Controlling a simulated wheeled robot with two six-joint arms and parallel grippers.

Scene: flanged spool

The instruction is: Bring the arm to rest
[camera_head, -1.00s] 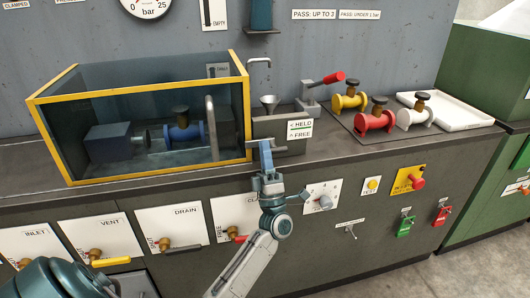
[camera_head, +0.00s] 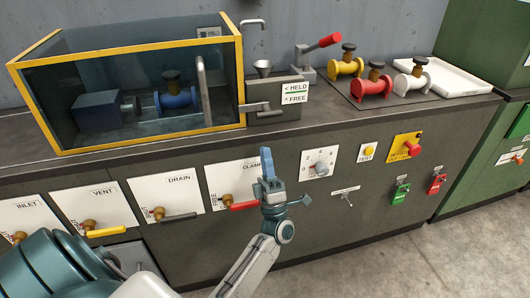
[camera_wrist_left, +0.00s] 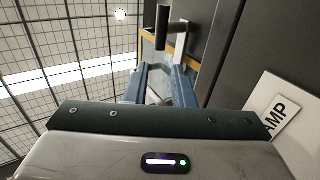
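My left gripper (camera_head: 267,160) points up in front of the cabinet face, beside the red-handled CLAMP lever (camera_head: 240,205) and below the counter edge. In the left wrist view its two blue fingers (camera_wrist_left: 163,85) stand apart with nothing held between them. A grey box with a HELD/FREE label (camera_head: 294,93) stands on the counter above it. A grey handle (camera_head: 256,108) on that box is clear of the gripper. My right gripper is out of view.
A yellow-framed glass tank (camera_head: 130,146) holds a blue spool (camera_head: 176,98). Yellow, red (camera_head: 372,88) and white spools stand at the right beside a white tray (camera_head: 450,78). A dial panel (camera_head: 320,163) is right of the gripper. Open floor lies at lower right.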

